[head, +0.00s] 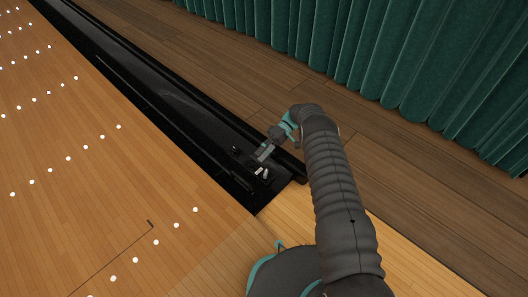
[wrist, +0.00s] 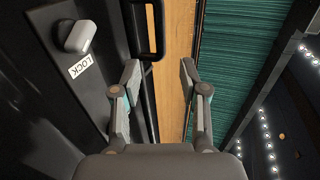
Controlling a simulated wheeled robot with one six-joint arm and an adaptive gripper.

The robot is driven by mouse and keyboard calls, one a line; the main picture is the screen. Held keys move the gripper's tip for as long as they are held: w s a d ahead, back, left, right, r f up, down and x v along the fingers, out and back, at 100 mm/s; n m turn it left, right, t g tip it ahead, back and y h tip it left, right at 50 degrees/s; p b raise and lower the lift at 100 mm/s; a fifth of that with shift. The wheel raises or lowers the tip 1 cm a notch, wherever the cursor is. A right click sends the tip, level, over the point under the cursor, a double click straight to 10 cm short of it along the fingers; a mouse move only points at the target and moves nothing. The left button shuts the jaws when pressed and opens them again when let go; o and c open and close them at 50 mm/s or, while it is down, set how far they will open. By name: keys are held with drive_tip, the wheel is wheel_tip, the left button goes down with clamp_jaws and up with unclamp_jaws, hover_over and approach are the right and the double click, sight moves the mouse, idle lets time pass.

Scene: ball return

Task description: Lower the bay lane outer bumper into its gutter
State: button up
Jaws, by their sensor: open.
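The black gutter (head: 178,104) runs diagonally along the right side of the lane, with long dark rails along both edges. I cannot tell the bumper's exact height in it. In the wrist view, a black loop handle (wrist: 161,28) stands beside a dark rail, just beyond my gripper. A grey lock knob (wrist: 77,37) with a white LOCK label (wrist: 80,66) sits on the black panel to the left. My gripper (wrist: 158,72) is open and empty, its fingers on either side of the rail's edge and the wood strip. It hangs over the gutter's near end in the head view (head: 264,153).
The wooden lane (head: 90,190) with white dots lies to the left. Dark floorboards (head: 230,75) and a green curtain (head: 370,45) lie to the right. Pale wood (head: 285,220) lies at the gutter's near end.

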drive_tip(key=shift+w+d+r, duration=0.2)
drive_tip(key=shift+w+d, duration=0.15)
drive_tip(key=shift+d, duration=0.05)
drive_tip(key=a+r+n+h+p, duration=0.25)
drive_tip(key=a+r, duration=0.45)
drive_tip(key=r, duration=0.4)
drive_tip(key=s+a+r+h+p, duration=0.2)
drive_tip(key=s+a+r+p, duration=0.15)
drive_tip(key=a+r, duration=0.25)
drive_tip(key=m+t+h+p, duration=0.15)
drive_tip(key=t+h, duration=0.35)
drive_tip(key=t, duration=0.5)
hover_over(241, 178)
drive_tip(key=w, duration=0.1)
wheel_tip(241, 178, down, 6)
drive_tip(key=shift+m, duration=0.5)
drive_tip(key=f, duration=0.9)
drive_tip(key=f+b, duration=0.1)
drive_tip(key=f, duration=0.3)
drive_tip(key=shift+s+f, duration=0.2)
drive_tip(key=shift+s, duration=0.15)
